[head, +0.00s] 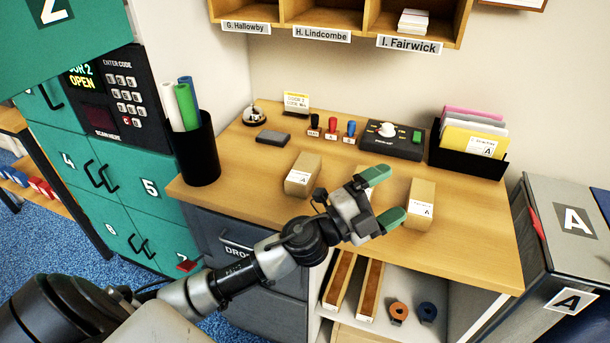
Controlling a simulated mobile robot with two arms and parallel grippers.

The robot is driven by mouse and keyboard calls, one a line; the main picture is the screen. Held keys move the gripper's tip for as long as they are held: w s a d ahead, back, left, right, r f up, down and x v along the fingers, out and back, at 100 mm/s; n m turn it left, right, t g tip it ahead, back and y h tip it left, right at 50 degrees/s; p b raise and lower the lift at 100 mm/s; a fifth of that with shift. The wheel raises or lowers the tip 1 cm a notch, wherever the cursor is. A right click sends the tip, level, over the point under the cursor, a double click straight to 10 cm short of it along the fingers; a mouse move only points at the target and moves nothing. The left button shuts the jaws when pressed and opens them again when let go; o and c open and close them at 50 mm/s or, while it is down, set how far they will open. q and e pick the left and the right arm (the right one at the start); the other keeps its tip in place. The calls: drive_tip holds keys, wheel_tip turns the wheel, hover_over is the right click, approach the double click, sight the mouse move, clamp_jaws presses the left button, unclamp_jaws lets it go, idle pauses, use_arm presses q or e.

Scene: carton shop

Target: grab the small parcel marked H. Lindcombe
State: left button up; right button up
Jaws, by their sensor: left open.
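The left parcel (304,172) lies left of my left gripper (396,192). The right parcel (424,192) is just right of the gripper's green fingertips. The names on both labels are too small to read, so I cannot tell which is marked H. Lindcombe. My left gripper is open and empty, its fingers pointing toward the right parcel. The lower finger overlaps that parcel's left edge in the picture; I cannot tell whether they touch. My right gripper is not in view.
A pigeonhole shelf (362,43) above has an H. Lindcombe name plate (320,34). A black file holder (462,158), a dark device (392,141), stamps (331,127) and a pen cup (196,155) line the counter's back and left. Green lockers (122,190) stand left.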

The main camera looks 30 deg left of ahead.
use_arm(q)
drive_tip(key=d+m+g+h, duration=0.3)
drive_tip(key=m+g+h, duration=0.1)
drive_tip(key=m+g, duration=0.5)
drive_tip(key=m+g+y, duration=0.3)
drive_tip(key=g+y, duration=0.2)
drive_tip(key=y, duration=1.2)
approach(303, 168)
drive_tip(key=shift+s+f, duration=0.6)
drive_tip(key=shift+f, duration=0.05)
drive_tip(key=x, duration=0.4)
drive_tip(key=shift+w+f, duration=0.25)
drive_tip(key=shift+w, duration=0.05)
drive_tip(key=shift+m, duration=0.3)
drive_tip(key=shift+w+p+x, duration=0.25)
drive_tip(key=shift+p+x, duration=0.3)
drive_tip(key=shift+x, duration=0.9)
drive_tip(key=shift+w+p+x, duration=0.25)
drive_tip(key=shift+p+x, duration=0.25)
drive_tip(key=shift+x, duration=0.9)
drive_tip(key=shift+r, duration=0.15)
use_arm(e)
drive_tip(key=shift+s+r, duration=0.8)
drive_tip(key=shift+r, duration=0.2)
use_arm(q)
drive_tip(key=shift+c, duration=0.3)
drive_tip(key=c, duration=1.1)
